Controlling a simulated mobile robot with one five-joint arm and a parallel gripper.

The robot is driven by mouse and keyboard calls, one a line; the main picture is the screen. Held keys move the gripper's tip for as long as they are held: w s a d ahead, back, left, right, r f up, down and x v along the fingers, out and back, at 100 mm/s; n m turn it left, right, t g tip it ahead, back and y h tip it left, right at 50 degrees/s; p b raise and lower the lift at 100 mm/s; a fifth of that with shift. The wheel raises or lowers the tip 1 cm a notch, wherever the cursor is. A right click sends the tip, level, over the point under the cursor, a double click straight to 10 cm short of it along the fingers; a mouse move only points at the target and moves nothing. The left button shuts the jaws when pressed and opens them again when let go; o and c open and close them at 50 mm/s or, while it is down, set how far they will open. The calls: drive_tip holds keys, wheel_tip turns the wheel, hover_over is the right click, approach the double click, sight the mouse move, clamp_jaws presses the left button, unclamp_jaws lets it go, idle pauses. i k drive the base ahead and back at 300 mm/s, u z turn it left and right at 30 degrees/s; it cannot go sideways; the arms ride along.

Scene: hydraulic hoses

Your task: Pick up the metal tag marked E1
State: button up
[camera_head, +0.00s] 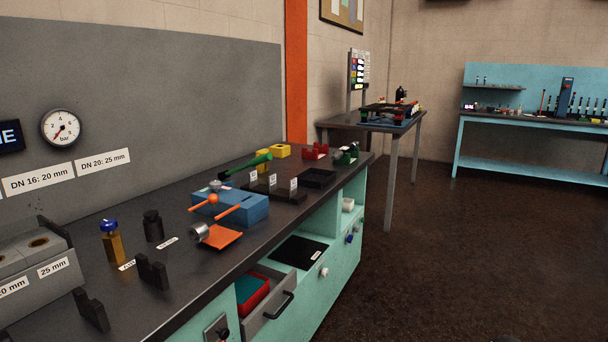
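I cannot make out a metal tag marked E1 anywhere. A black stand (270,191) on the workbench carries small pale labels; the left one (253,175), the middle one (272,180) and the right one (293,183) stand upright, and their marks are too small to read. A pale label (168,243) lies flat near a black bottle, also unreadable. My gripper is not in view.
The dark workbench (120,215) runs along the left. A drawer (275,312) stands open. The floor at right (440,260) is clear.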

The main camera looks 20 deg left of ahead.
sight(293, 184)
drive_tip(key=z, duration=0.05)
drive_tip(key=i, duration=2.3)
drive_tip(key=z, duration=0.55)
drive_tip(key=k, duration=0.15)
drive_tip(key=u, duration=3)
